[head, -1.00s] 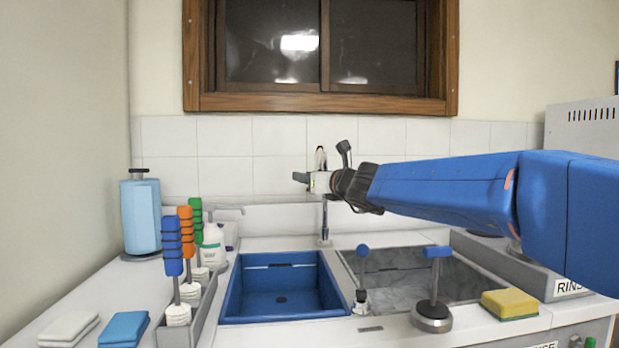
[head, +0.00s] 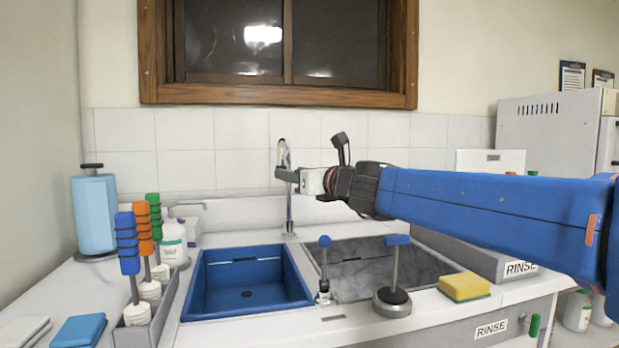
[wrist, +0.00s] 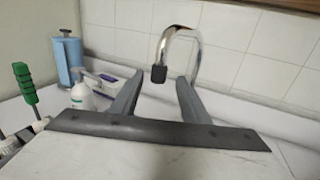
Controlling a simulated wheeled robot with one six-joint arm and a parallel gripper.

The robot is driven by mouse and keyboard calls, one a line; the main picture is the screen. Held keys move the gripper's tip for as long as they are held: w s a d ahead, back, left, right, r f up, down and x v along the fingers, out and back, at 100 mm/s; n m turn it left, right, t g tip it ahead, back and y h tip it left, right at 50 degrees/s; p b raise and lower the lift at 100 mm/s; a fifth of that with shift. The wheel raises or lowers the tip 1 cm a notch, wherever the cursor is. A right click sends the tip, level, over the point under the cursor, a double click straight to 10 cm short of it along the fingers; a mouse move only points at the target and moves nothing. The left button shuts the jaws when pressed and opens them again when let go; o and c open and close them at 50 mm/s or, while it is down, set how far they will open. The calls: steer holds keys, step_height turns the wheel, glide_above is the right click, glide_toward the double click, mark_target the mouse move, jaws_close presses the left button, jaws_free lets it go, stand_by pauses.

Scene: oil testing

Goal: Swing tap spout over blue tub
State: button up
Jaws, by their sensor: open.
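The chrome gooseneck tap (head: 289,215) stands upright at the back, behind the gap between the basins. The blue tub (head: 232,275) is the left basin, and it looks empty. My gripper (head: 281,175) is open at the tap, its fingers pointing left and overlapping the upper neck. In the wrist view my gripper (wrist: 161,77) has the spout's dark tip (wrist: 158,74) showing between its two spread fingers, with the chrome arch (wrist: 190,38) curving to the right. I cannot tell whether a finger touches the spout.
A grey stone-like basin (head: 350,262) lies right of the tub. Blue-topped stands (head: 392,299) and a yellow sponge (head: 464,286) are at its front. Brushes (head: 128,244), a soap bottle (head: 172,242) and a blue roll (head: 94,214) stand left. A window (head: 280,45) is above.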

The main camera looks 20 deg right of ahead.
steer(key=shift+v, duration=2.95)
steer(key=shift+c, duration=0.7)
steer(key=c, duration=0.5)
steer(key=w+r+n+y, duration=0.2)
steer(key=r, duration=0.1)
steer(key=shift+w+d+r+g, duration=0.1)
steer(key=shift+w+d+g, duration=0.05)
steer(key=shift+w+g, duration=0.25)
jaws_close()
steer(key=d+r+n+g+y, duration=0.1)
steer(key=d+n+g+y, duration=0.45)
steer(key=d+g, duration=0.5)
steer(key=w+a+f+t, duration=0.1)
steer(key=w+a+f, duration=0.1)
steer(key=w+a, duration=0.4)
steer(key=a+n, duration=0.1)
steer(key=a, duration=0.3)
steer(key=shift+f, duration=0.35)
